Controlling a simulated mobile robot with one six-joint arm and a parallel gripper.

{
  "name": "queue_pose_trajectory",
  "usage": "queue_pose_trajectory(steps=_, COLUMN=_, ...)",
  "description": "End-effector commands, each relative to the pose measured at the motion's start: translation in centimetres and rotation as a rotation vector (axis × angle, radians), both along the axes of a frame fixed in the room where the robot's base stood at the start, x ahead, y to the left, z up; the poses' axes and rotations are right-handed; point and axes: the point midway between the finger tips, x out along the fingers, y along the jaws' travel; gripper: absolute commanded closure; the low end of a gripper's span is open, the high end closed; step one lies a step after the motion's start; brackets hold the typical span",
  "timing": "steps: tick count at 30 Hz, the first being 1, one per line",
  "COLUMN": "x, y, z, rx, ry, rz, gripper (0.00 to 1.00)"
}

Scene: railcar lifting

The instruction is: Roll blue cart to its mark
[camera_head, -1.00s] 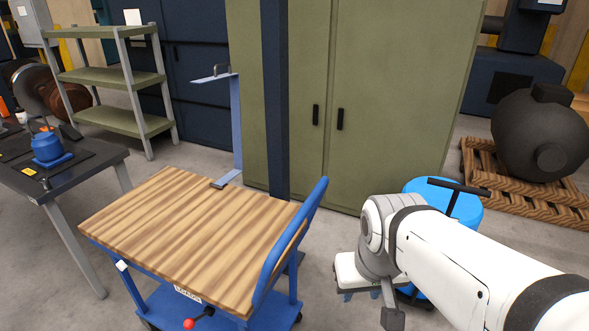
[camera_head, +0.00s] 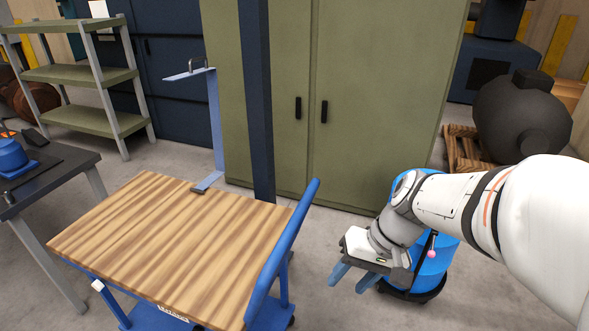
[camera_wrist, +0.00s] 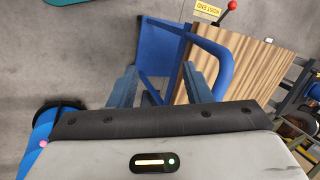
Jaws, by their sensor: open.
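The blue cart has a wooden top (camera_head: 170,240) and a raised blue push handle (camera_head: 283,255) at its right end. In the wrist view its handle (camera_wrist: 216,65) and wooden top (camera_wrist: 240,70) show sideways, with a red-knobbed lever (camera_wrist: 230,6) near the top edge. My gripper (camera_head: 353,278) is open and empty, to the right of the handle and apart from it in the head view. In the wrist view my gripper (camera_wrist: 160,86) points toward the cart's handle end. A teal patch (camera_wrist: 80,1) lies on the floor; I cannot tell whether it is the mark.
A blue drum (camera_head: 435,255) stands behind my arm. Green cabinets (camera_head: 370,100) and a dark post (camera_head: 257,100) stand behind the cart. A dark table (camera_head: 60,180) is close on its left. Grey floor is open between the handle and the drum.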

Motion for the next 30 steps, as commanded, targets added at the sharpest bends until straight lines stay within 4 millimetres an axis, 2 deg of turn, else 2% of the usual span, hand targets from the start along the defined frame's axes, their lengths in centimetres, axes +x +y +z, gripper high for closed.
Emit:
queue_pose_trajectory(steps=1, x=1.3, y=1.1, z=-0.9, rx=0.095, ry=0.041, rz=-0.008, gripper=0.55)
queue_pose_trajectory(steps=3, x=3.1, y=2.6, z=-1.4, rx=0.235, ry=0.067, rz=-0.02, gripper=0.55)
queue_pose_trajectory(steps=7, x=7.6, y=4.6, z=-2.2, rx=0.49, ry=0.063, rz=-0.071, gripper=0.55)
queue_pose_trajectory(steps=12, x=13.9, y=4.9, z=-3.4, rx=0.759, ry=-0.024, rz=-0.179, gripper=0.55)
queue_pose_trajectory(steps=16, x=17.6, y=4.0, z=-4.3, rx=0.879, ry=-0.109, rz=-0.255, gripper=0.55)
queue_pose_trajectory(steps=19, x=19.3, y=3.4, z=-4.8, rx=0.927, ry=-0.156, rz=-0.296, gripper=0.55)
queue_pose_trajectory(steps=23, x=20.3, y=3.4, z=-5.0, rx=0.952, ry=-0.185, rz=-0.317, gripper=0.55)
queue_pose_trajectory(steps=30, x=21.4, y=6.7, z=-5.6, rx=0.953, ry=-0.184, rz=-0.314, gripper=0.55)
